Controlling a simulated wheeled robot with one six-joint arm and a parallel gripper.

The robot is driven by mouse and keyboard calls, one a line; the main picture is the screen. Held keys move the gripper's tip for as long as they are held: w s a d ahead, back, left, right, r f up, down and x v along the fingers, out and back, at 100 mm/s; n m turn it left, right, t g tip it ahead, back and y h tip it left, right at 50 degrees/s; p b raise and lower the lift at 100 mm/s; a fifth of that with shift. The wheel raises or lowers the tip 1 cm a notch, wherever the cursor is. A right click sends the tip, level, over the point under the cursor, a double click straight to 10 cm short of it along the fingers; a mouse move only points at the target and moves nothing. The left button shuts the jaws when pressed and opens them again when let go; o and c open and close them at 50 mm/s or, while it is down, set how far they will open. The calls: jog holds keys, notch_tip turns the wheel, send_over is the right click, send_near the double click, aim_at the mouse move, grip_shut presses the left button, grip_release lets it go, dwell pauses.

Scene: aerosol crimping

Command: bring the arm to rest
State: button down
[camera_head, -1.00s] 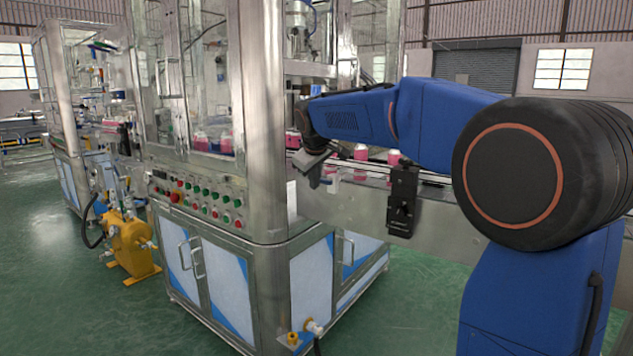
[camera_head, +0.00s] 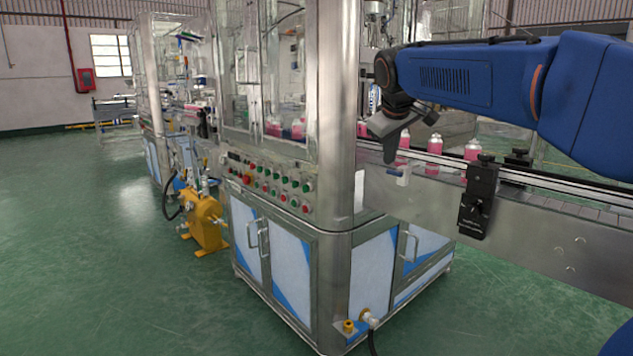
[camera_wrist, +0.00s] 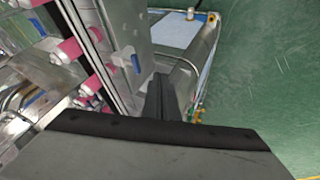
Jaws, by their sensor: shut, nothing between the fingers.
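My gripper (camera_head: 396,158) is at the end of my blue arm, in front of the conveyor's side wall and to the right of the machine's corner post. Its fingers point down and are shut with nothing between them. In the wrist view the shut dark fingers (camera_wrist: 165,98) show in the middle, beside the conveyor wall. No object hangs from the gripper.
Pink bottles (camera_head: 434,146) with white caps stand on the conveyor (camera_head: 540,228) close behind my gripper. A black box (camera_head: 479,200) sticks out from the conveyor's side. The crimping machine (camera_head: 333,165) stands left, with a yellow pump (camera_head: 206,220) beyond it. Green floor (camera_head: 80,260) is free at left.

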jog(key=s+d+f+m, duration=0.1)
jog(key=s+f+m, duration=0.1)
jog(key=s+f, duration=0.7)
jog(key=s+d+f+m+g+y, duration=0.1)
jog(key=s+f, duration=0.9)
jog(key=s, duration=0.7)
jog(key=s+d+f+m+g, duration=0.1)
jog(key=s+f+m, duration=0.1)
jog(key=s+f, duration=0.8)
jog(key=s, duration=0.3)
jog(key=shift+f+m+y, duration=0.2)
jog(key=shift+m+y, duration=0.1)
jog(key=shift+y, duration=0.1)
